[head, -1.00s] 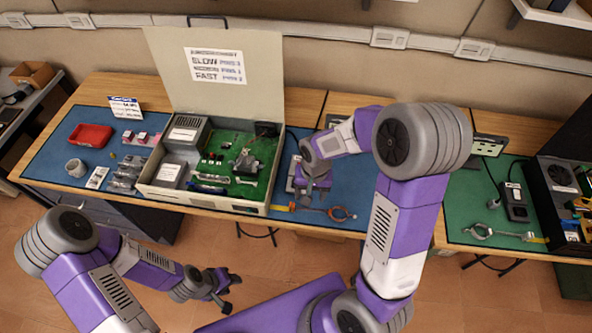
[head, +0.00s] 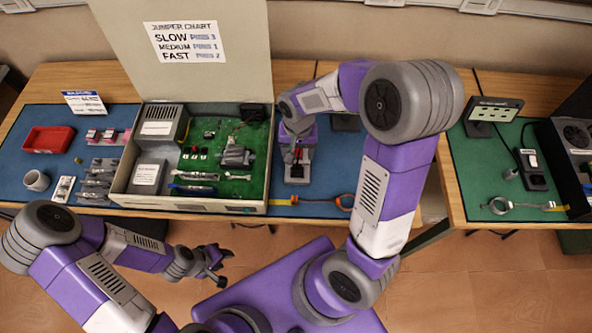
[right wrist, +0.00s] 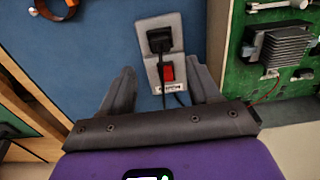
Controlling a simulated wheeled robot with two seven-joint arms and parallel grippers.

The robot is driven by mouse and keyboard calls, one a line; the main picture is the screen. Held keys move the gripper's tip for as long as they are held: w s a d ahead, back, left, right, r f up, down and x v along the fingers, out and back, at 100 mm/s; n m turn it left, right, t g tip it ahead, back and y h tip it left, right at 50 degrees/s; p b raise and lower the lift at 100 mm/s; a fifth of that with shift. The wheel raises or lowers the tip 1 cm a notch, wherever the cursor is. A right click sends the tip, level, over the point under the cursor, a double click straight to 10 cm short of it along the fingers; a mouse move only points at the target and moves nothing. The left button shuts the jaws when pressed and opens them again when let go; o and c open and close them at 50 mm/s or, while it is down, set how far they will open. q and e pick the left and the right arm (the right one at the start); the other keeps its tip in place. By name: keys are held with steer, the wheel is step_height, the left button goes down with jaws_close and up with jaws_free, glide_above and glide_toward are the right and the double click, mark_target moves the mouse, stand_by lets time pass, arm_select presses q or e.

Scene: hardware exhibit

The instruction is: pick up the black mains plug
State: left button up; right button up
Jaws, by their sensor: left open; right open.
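The black mains plug (right wrist: 160,41) sits in the upper part of a grey socket block (right wrist: 172,24) in the right wrist view, with a red switch (right wrist: 167,73) below it and a black cable running toward my gripper. My right gripper (right wrist: 160,68) is open and empty; its fingers lie either side of the block's lower end, with the plug just beyond the tips. In the head view my right gripper (head: 299,140) hangs over the far end of the block (head: 298,170) and hides the plug. My left gripper (head: 214,264) is open and empty, in front of the table.
An open case (head: 240,206) with a green board stands just left of the block. A black device (head: 534,170) and another ring tool (head: 500,206) lie on the green mat at right.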

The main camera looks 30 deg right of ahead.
mark_target(297, 167)
step_height(297, 167, down, 7)
steer(key=shift+a+f+b, duration=0.1)
steer(key=shift+b, duration=0.75)
steer(key=shift+s, duration=0.1)
steer(key=shift+c, duration=0.3)
steer(key=c, duration=0.8)
